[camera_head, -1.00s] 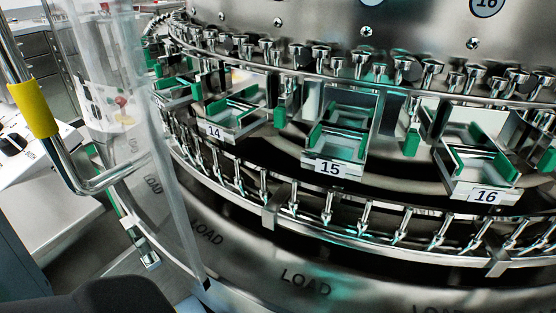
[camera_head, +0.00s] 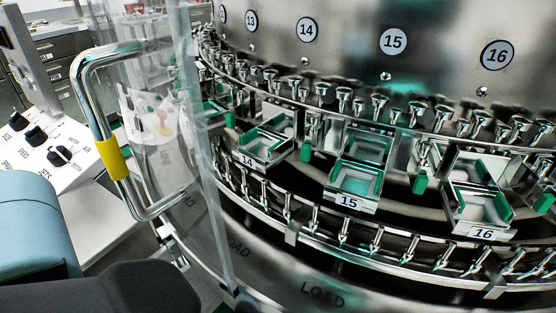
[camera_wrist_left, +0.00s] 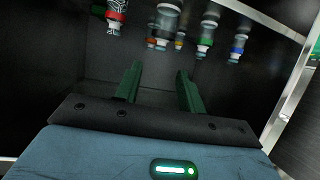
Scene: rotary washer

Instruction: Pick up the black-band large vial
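In the left wrist view, my left gripper (camera_wrist_left: 158,88) shows two green fingers set apart with nothing between them. Several vials stand in a row beyond the fingertips, cut by the top edge. One has a red band (camera_wrist_left: 115,16), one a green band (camera_wrist_left: 207,30) and one a blue band (camera_wrist_left: 239,38). A larger pale vial (camera_wrist_left: 166,20) is between the red and green ones. It has a dark grey part, but I cannot tell surely whether this is the black band. The head view shows neither gripper and no vial that I can make out.
The rotary washer's slots 14 (camera_head: 262,147), 15 (camera_head: 354,184) and 16 (camera_head: 478,208) look empty. A clear door with a yellow-banded handle (camera_head: 113,158) stands left of them. A control panel with black knobs (camera_head: 60,155) is at the far left.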

